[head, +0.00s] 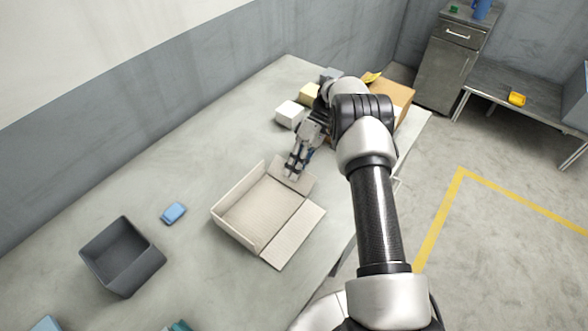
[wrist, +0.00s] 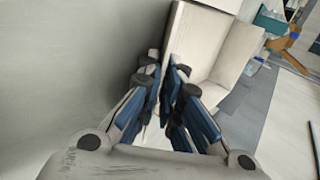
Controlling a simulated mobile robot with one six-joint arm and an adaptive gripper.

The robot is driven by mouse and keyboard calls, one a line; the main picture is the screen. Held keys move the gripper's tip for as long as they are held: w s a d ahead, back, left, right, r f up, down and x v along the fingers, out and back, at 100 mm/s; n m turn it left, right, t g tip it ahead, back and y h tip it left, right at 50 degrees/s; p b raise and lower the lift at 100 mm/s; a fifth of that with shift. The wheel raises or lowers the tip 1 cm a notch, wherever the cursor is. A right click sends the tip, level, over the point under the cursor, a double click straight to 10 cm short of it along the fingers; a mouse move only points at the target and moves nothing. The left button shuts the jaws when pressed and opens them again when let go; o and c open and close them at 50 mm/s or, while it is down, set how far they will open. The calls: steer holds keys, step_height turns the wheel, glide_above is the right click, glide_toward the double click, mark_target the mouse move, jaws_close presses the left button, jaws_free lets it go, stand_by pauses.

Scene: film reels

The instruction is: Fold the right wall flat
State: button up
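An open pale cardboard box (head: 263,206) sits on the grey table. Two of its walls stand up on the left, at the back left (head: 240,187) and front left (head: 235,232). The lower right wall (head: 301,232) lies folded outward, flat or nearly so. The upper right wall (head: 296,184) leans outward, partly hidden by my gripper (head: 291,173). My gripper points down at that wall, its fingers close together and apparently shut. In the wrist view the fingers (wrist: 168,78) converge in front of the box (wrist: 205,45); whether they touch it is unclear.
A dark grey open bin (head: 122,257) and a blue block (head: 173,213) are left of the box. A white block (head: 289,115), a yellow block (head: 309,93) and a brown carton (head: 392,98) stand behind my gripper.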

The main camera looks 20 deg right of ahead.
steer(key=o, duration=0.3)
steer(key=shift+r, duration=0.1)
step_height(320, 180, up, 10)
steer(key=shift+f, duration=0.1)
stand_by(0.5)
stand_by(0.4)
